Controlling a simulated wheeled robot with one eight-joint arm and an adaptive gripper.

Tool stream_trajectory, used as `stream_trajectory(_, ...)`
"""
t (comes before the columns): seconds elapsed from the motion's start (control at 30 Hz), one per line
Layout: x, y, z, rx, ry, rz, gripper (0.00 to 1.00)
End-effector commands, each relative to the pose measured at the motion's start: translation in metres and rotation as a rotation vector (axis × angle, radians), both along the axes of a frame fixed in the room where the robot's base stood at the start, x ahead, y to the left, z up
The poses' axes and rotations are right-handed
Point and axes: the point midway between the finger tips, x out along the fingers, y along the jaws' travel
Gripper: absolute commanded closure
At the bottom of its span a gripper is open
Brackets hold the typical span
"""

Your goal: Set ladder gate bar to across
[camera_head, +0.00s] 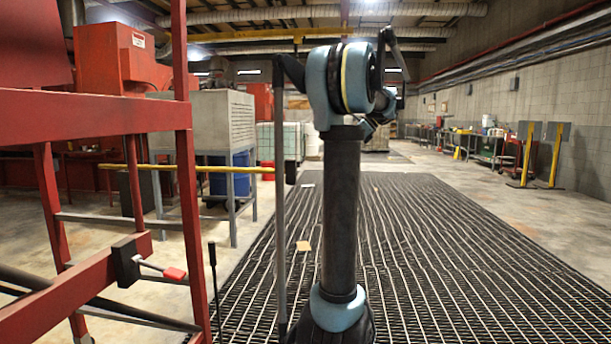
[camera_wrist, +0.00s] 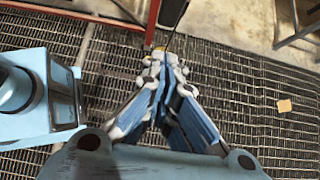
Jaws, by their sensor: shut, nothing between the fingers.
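A short lever with a red grip (camera_head: 175,273) sticks out from a black block on the red frame (camera_head: 186,200). In the wrist view my gripper (camera_wrist: 164,62) is shut and empty, above the dark grating. A small yellow patch shows just past its fingertips; what it belongs to is unclear. The head view hides my gripper behind my arm.
Dark floor grating (camera_head: 430,250) stretches ahead and is mostly clear. A small tan piece (camera_head: 303,245) lies on it and also shows in the wrist view (camera_wrist: 284,105). A grey cabinet on legs (camera_head: 220,120) stands beyond the frame. Yellow posts (camera_head: 524,155) stand by the right wall.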

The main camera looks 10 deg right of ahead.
Motion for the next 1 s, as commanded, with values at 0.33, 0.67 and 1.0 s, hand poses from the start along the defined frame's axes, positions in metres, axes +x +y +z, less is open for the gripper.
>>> stream_trajectory(0.33,0.002,0.005,-0.006,-0.002,-0.002,0.002,1.0)
stream_trajectory(0.67,0.014,0.04,-0.042,-0.003,-0.002,0.004,1.0)
stream_trajectory(1.0,0.029,0.082,-0.071,-0.003,-0.001,0.005,1.0)
